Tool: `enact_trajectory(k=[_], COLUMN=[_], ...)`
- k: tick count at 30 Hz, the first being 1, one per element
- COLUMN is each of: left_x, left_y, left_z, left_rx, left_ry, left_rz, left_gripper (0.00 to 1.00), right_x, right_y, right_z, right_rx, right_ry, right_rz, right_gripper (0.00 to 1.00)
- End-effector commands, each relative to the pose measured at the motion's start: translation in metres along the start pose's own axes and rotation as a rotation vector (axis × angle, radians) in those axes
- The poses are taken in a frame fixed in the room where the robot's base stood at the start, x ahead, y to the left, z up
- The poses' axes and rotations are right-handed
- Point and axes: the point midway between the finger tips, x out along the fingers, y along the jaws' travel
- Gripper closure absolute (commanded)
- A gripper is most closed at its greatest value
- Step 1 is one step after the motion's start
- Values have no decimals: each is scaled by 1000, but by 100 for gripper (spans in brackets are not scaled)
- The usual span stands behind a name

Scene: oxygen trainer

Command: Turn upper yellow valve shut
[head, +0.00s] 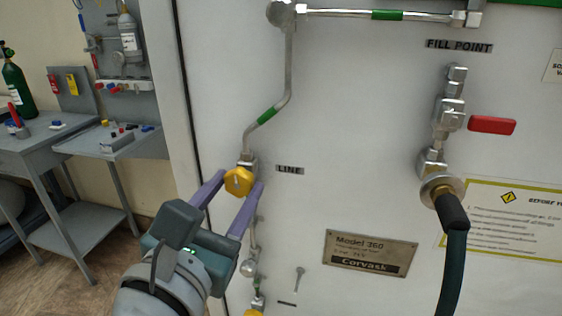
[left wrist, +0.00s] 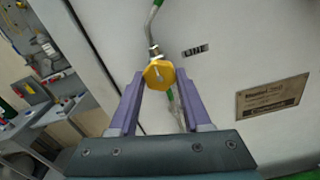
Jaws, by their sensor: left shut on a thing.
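The upper yellow valve (head: 238,182) is a yellow knob on the white panel, below a bent metal pipe with a green band and left of a label reading LINE. My left gripper (head: 233,190) reaches it from below, with one purple finger on each side, and is shut on the knob. In the left wrist view the yellow knob (left wrist: 159,74) sits between the fingertips (left wrist: 158,80). A second yellow knob (head: 254,312) shows at the bottom edge, partly cut off. My right gripper is in neither view.
A red lever (head: 492,125) and a hose with a black grip (head: 452,212) are at the right, under the FILL POINT label. A Corvask nameplate (head: 370,254) is on the lower panel. Grey workbenches (head: 60,150) with tools stand at the left.

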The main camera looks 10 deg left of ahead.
Motion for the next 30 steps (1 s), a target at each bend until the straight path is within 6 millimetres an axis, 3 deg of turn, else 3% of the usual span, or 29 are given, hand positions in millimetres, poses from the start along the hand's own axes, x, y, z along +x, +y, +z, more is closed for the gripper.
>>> enact_trajectory(k=[19, 20, 27, 30], left_x=[0, 0, 0, 0], left_y=[0, 0, 0, 0], left_z=[0, 0, 0, 0], left_rx=[51, 51, 49, 48], left_ry=[0, 0, 0, 0], left_rz=[0, 0, 0, 0], left_gripper=[100, 48, 22, 22], right_x=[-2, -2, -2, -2], right_y=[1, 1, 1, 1], right_z=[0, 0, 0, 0], right_rx=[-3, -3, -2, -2], right_ry=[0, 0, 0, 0], right_rz=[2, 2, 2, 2], right_gripper=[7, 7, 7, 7])
